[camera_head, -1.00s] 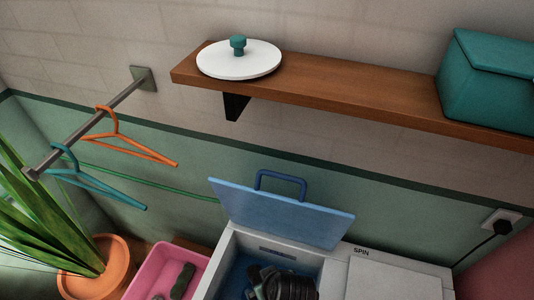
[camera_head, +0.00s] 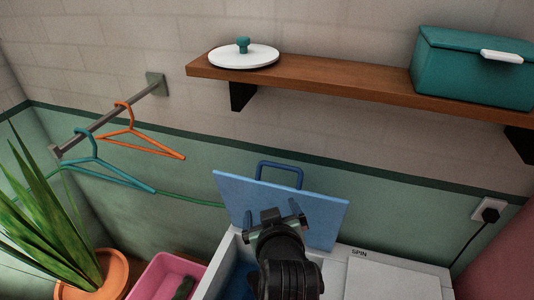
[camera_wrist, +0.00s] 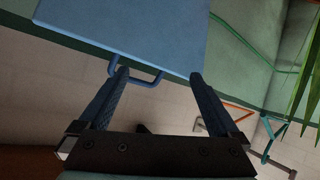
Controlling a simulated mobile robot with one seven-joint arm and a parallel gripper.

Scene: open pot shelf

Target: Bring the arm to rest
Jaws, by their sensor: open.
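My gripper (camera_head: 277,222) is raised in front of the washer's open blue lid (camera_head: 318,196) in the head view. In the wrist view my gripper (camera_wrist: 158,92) has its two fingers spread wide, with nothing between them but the background. The blue lid (camera_wrist: 130,35) and its looped handle (camera_wrist: 150,79) show beyond the fingertips in the wrist view. I cannot tell from the frames how far the fingers are from the lid.
A wooden shelf (camera_head: 330,88) holds a white lid with a teal knob (camera_head: 243,56) and a teal box (camera_head: 470,75). A rail (camera_head: 110,118) carries an orange hanger (camera_head: 140,145) and a teal hanger (camera_head: 110,175). A potted plant (camera_head: 95,275) and pink tub (camera_head: 160,275) stand lower left.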

